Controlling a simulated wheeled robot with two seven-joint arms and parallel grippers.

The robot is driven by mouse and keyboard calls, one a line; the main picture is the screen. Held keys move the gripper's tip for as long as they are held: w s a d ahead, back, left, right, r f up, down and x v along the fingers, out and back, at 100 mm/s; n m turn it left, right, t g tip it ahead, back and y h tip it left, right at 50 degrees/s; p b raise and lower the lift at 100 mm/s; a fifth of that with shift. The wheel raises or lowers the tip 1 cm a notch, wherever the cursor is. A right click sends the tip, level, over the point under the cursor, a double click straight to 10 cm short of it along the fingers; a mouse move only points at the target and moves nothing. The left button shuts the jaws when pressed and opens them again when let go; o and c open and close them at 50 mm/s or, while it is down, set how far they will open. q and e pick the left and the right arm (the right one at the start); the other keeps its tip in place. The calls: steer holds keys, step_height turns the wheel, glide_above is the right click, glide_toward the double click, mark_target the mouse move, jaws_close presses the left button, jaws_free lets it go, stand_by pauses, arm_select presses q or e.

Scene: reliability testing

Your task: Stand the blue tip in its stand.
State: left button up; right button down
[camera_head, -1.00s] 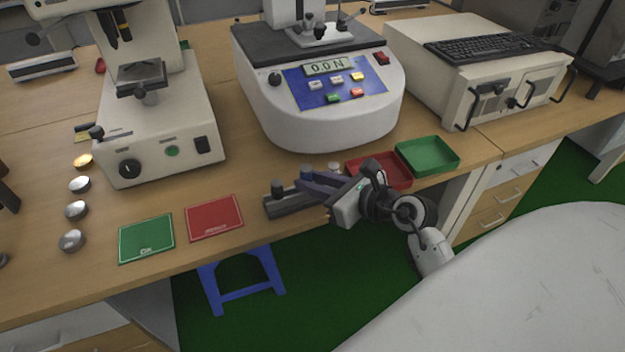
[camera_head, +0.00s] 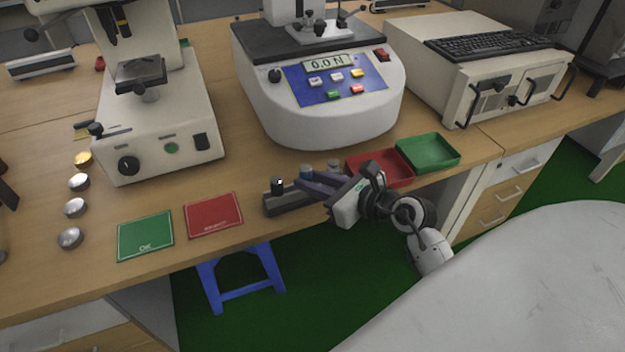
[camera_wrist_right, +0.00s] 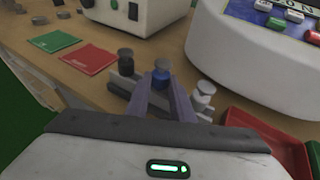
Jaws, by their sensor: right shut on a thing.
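The blue tip (camera_wrist_right: 161,76) has a grey top and stands roughly upright between the fingertips of my right gripper (camera_wrist_right: 163,90). In the head view my right gripper (camera_head: 308,181) is shut on the blue tip (camera_head: 306,172). The grey stand (camera_head: 287,207) lies along the table's front edge and also shows in the wrist view (camera_wrist_right: 119,84). The blue tip is over the stand's middle, between a dark tip (camera_wrist_right: 126,62) and a silver tip (camera_wrist_right: 203,96). The fingers hide its lower end, so I cannot tell whether it is seated. My left gripper is out of view.
A red tray (camera_head: 385,181) and a green tray (camera_head: 428,168) are right of the stand. A red mat (camera_head: 213,215) and a green mat (camera_head: 145,236) lie left of it. A white test machine (camera_head: 320,117) stands behind. The table edge is close in front.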

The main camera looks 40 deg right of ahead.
steer(key=shift+s+a+f+g, duration=0.1)
steer(key=shift+s+f+g, duration=0.05)
steer(key=shift+f, duration=0.25)
steer(key=shift+s+a+f+g, duration=0.1)
steer(key=shift+f+g, duration=0.05)
steer(key=shift+f, duration=0.25)
steer(key=c, duration=1.5)
jaws_free()
steer(key=shift+o, duration=0.2)
steer(key=shift+d, duration=0.2)
steer(key=r+v, duration=0.1)
steer(key=v, duration=0.9)
steer(key=w+a+r+m+t+y, duration=0.25)
steer(key=a+m+t, duration=0.2)
steer(key=m, duration=0.45)
steer(key=s+a+f+m+g+h, duration=0.2)
steer(key=f+m+h, duration=0.1)
steer(key=f+m, duration=0.65)
steer(key=s+a+f+m+g+h, duration=0.2)
steer(key=f+m, duration=0.4)
steer(key=m, duration=0.6)
steer(key=s+a+f+m+g+y, duration=0.2)
steer(key=s+a+f+m+g, duration=0.3)
steer(key=s+a+f, duration=0.3)
step_height(320, 180, down, 3)
steer(key=shift+s+a+r+m, duration=0.25)
steer(key=shift+a+m, duration=0.1)
steer(key=shift+m, duration=0.1)
